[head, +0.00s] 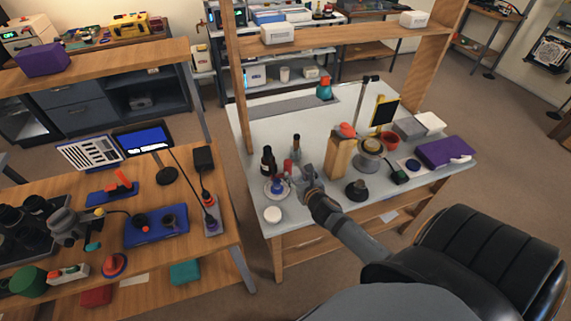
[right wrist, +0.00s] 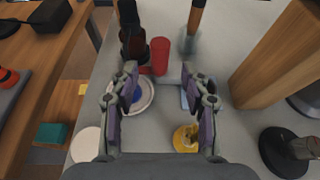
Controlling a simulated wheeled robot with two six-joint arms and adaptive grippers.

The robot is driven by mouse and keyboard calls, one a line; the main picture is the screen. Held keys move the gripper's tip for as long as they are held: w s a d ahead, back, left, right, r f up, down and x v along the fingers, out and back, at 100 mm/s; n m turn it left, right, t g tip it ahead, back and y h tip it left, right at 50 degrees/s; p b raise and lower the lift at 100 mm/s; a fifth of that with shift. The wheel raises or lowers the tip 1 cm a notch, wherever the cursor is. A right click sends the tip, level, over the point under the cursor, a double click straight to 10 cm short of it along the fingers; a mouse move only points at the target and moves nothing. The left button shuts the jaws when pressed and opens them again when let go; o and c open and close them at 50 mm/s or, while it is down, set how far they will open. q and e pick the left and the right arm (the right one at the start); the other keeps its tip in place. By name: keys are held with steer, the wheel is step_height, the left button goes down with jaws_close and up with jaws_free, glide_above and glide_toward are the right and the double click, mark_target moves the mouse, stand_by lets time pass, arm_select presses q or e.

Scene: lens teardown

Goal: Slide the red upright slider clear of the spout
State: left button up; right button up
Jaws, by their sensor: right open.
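A red upright cylinder (right wrist: 160,55), the only red upright piece near my right gripper, stands on the pale table beside a dark bottle (right wrist: 132,42). It shows small in the head view (head: 288,166). I cannot make out a spout for certain. My right gripper (right wrist: 158,80) is open, with nothing visibly held between its fingers; the red cylinder stands beyond the fingertips, apart from them. In the head view the right gripper (head: 308,183) hangs over the table's front left part. A white saucer with a blue piece (right wrist: 148,98) lies partly behind the left finger. My left gripper is not seen.
A tall wooden block (head: 340,158) stands right of the gripper, with a black round piece (head: 357,190) before it. A yellow round piece (right wrist: 185,138) lies below the right finger. A white round piece (head: 273,214) sits near the front edge. The table's back left is mostly clear.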

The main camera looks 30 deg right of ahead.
mark_target(289, 164)
steer(key=x, duration=1)
steer(key=shift+w+d+f, duration=0.1)
steer(key=shift+w+f, duration=0.05)
steer(key=shift+w, duration=0.05)
jaws_close()
